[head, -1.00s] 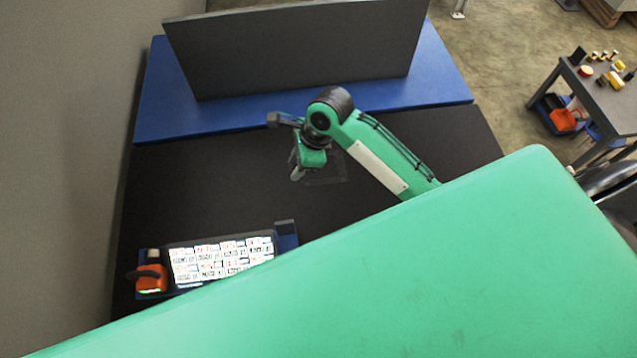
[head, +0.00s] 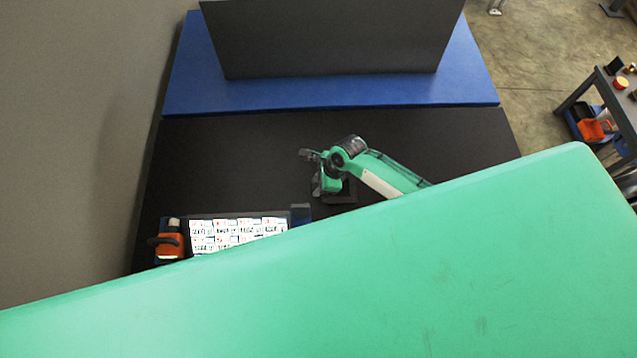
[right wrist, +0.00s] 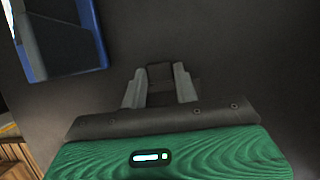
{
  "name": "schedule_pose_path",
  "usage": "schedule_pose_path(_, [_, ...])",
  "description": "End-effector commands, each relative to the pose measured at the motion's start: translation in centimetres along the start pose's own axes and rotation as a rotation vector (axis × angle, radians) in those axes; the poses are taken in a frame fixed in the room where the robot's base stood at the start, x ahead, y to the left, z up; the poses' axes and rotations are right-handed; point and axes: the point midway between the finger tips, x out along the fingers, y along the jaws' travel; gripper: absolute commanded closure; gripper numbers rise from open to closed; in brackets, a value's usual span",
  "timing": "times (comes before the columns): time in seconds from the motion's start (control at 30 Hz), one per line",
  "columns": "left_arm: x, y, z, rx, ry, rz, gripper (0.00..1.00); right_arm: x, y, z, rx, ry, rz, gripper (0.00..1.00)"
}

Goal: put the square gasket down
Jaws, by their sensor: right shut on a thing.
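My right gripper (head: 319,190) hangs over the dark table top in the middle of the head view, just right of and above the labelled tray. It is shut on the square gasket (head: 345,190), a thin dark piece that barely stands out against the dark table. In the right wrist view the grey fingers (right wrist: 160,88) hold a dark part of the gasket (right wrist: 160,71) between their tips. Whether the gasket touches the table I cannot tell. My left gripper is not in view.
A tray with white labels (head: 238,233) and an orange-and-black item (head: 170,241) stand at the lower left. A dark upright panel (head: 335,38) stands on the blue surface (head: 330,92) at the back. The dark table top (head: 230,160) between is clear.

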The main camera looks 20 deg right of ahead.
Motion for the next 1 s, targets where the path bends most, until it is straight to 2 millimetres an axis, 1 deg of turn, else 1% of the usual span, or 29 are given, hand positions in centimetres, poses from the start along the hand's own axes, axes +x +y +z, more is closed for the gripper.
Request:
schedule_pose_path(0.1, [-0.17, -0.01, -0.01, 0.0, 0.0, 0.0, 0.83, 0.71, -0.04, -0.34, 0.0, 0.001, -0.001, 0.92])
schedule_pose_path(0.47, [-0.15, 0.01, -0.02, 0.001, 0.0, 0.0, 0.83, 1.04, -0.01, -0.43, 0.0, 0.0, -0.001, 0.92])
schedule_pose_path(0.5, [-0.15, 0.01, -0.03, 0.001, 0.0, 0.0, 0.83, 1.05, -0.03, -0.44, 0.0, 0.0, -0.001, 0.66])
schedule_pose_path(0.6, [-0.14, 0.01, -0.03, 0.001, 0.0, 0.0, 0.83, 1.03, -0.03, -0.45, -0.001, 0.0, -0.001, 0.48])
schedule_pose_path(0.87, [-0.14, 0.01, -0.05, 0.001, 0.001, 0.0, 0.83, 1.0, -0.04, -0.44, -0.001, 0.0, -0.001, 0.48])
schedule_pose_path(1.0, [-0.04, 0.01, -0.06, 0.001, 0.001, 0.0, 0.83, 0.44, -0.05, -0.35, -0.002, 0.0, -0.002, 0.48])
